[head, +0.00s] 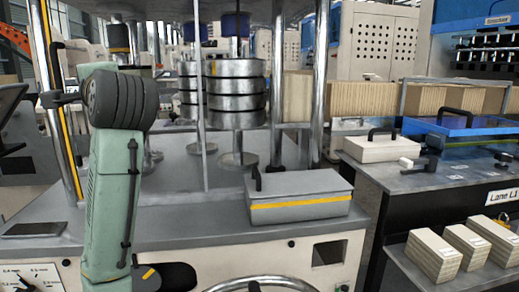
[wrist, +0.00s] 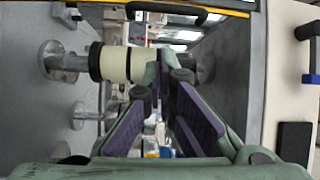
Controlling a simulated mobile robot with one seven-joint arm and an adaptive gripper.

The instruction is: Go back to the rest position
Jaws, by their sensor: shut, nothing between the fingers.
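My gripper (wrist: 166,75) shows in the wrist view, its two green fingers with purple pads drawn together at the tips. Nothing is held between them. Beyond the tips, a cream roll (wrist: 112,63) with a black band sits on a metal shaft, to the left of the fingers. In the head view my green arm stands upright at the left, in front of the grey machine bench (head: 190,235). The gripper itself does not show in the head view.
A grey box with a yellow stripe (head: 300,200) sits on the bench. Stacked metal discs (head: 236,95) and upright posts stand behind it. At the right, a dark table holds a cream case (head: 385,150), a blue tray (head: 460,127) and, lower down, several pale stacks (head: 433,256).

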